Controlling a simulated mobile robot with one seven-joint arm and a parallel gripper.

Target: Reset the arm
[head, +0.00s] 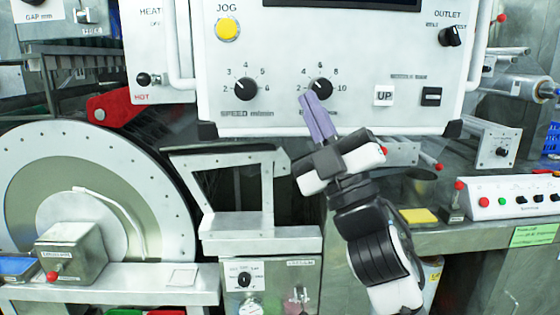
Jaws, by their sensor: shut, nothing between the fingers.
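My gripper (307,99) is in the middle of the head view, with its purple fingers pointing up and slightly left. The fingers are together and hold nothing. My arm (375,240) rises from the bottom right of centre, bent at the wrist. The fingertips appear just below the black right-hand dial (318,89) of the white control panel (285,60). I cannot tell whether they touch the panel or only stand in front of it.
The panel also has a yellow JOG button (228,29), a SPEED dial (244,88) and an OUTLET knob (450,36). A large pale drum (30,175) stands at left. A metal frame (232,215) is left of my arm. A switch box (500,200) sits on the right bench.

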